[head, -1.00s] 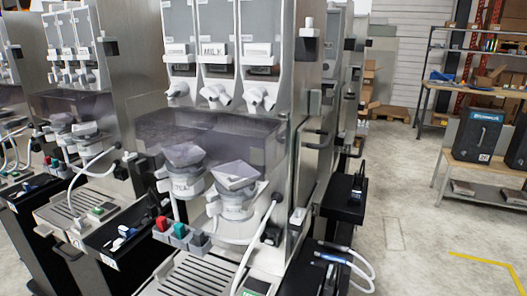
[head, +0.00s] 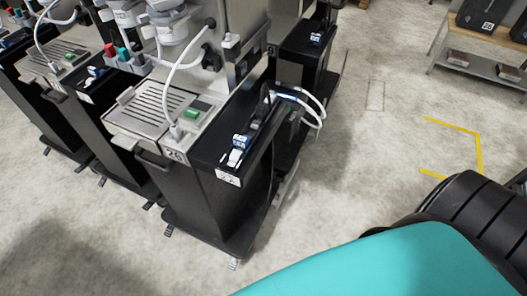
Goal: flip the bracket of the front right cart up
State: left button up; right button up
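The front right cart (head: 215,200) is a black cabinet on casters with a steel drip grille (head: 163,101) on top. A narrow black side shelf (head: 212,150) runs along its right side and carries blue and white fittings (head: 238,147). White hoses (head: 312,108) loop out near the shelf's far end. Which part is the bracket, and whether it is up or down, I cannot tell for sure. Neither gripper is in view. A teal and black part of my own body fills the lower right.
Other dispenser carts stand close on the left, with another black side shelf (head: 308,42) behind. The concrete floor (head: 345,175) right of the front cart is clear, with yellow tape (head: 478,150) on it. A workbench (head: 480,62) stands at the upper right.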

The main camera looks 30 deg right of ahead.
aim_at(291, 178)
jog(key=l+u, duration=0.2)
jog(key=u, duration=0.25)
jog(key=k+l+u, duration=0.1)
jog(key=u, duration=0.35)
jog(key=k+l+u, duration=0.15)
jog(key=u, duration=0.3)
jog(key=k+l+u, duration=0.1)
jog(key=u, duration=0.35)
jog(key=k+u, duration=0.1)
jog(key=u, duration=0.35)
jog(key=k+u, duration=0.15)
jog(key=u, duration=0.25)
jog(key=k+l+u, duration=0.15)
jog(key=u, duration=0.25)
jog(key=k+u, duration=0.8)
jog(key=k+l, duration=0.15)
jog(key=k, duration=0.35)
jog(key=k+l+z, duration=0.15)
jog(key=k, duration=0.35)
jog(key=k+l+z, duration=0.3)
jog(key=k+z, duration=0.2)
jog(key=k+l+z, duration=0.8)
jog(key=l+z, duration=0.15)
jog(key=l, duration=0.15)
